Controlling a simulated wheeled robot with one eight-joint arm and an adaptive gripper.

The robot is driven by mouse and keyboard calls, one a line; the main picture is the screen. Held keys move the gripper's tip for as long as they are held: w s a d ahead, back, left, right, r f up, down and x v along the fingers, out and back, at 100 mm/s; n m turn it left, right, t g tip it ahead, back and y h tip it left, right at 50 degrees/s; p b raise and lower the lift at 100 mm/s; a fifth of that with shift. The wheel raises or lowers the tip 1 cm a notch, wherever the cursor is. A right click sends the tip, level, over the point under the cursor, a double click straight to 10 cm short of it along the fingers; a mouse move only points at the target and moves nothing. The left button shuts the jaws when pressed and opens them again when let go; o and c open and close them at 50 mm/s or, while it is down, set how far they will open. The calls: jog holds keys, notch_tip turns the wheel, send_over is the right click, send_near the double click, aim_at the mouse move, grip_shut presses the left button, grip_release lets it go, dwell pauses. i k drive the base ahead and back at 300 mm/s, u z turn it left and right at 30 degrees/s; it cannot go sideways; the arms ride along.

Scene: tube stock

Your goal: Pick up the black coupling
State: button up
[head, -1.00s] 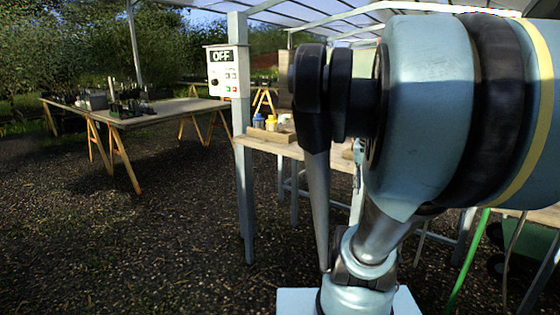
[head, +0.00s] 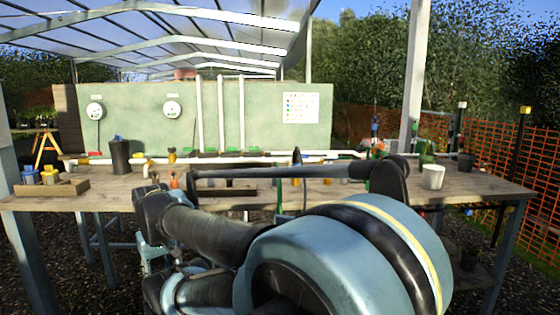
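I cannot make out the black coupling for certain in the head view. Small dark pieces by a wooden block (head: 240,191) on the workbench (head: 480,185) are too small and too covered by my arm to name. My arm fills the lower middle of the view, in front of the bench. The fingers of my gripper do not show, so what it may hold is hidden.
A dark pot (head: 120,156) stands left on the bench, with a wooden tray (head: 50,188) of blue and yellow items nearer. A white cup (head: 433,177) stands right. A green panel (head: 140,125) with white pipes rises behind. Orange netting (head: 500,160) runs along the right.

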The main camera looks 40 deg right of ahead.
aim_at(295, 159)
jog(key=z, duration=1.65)
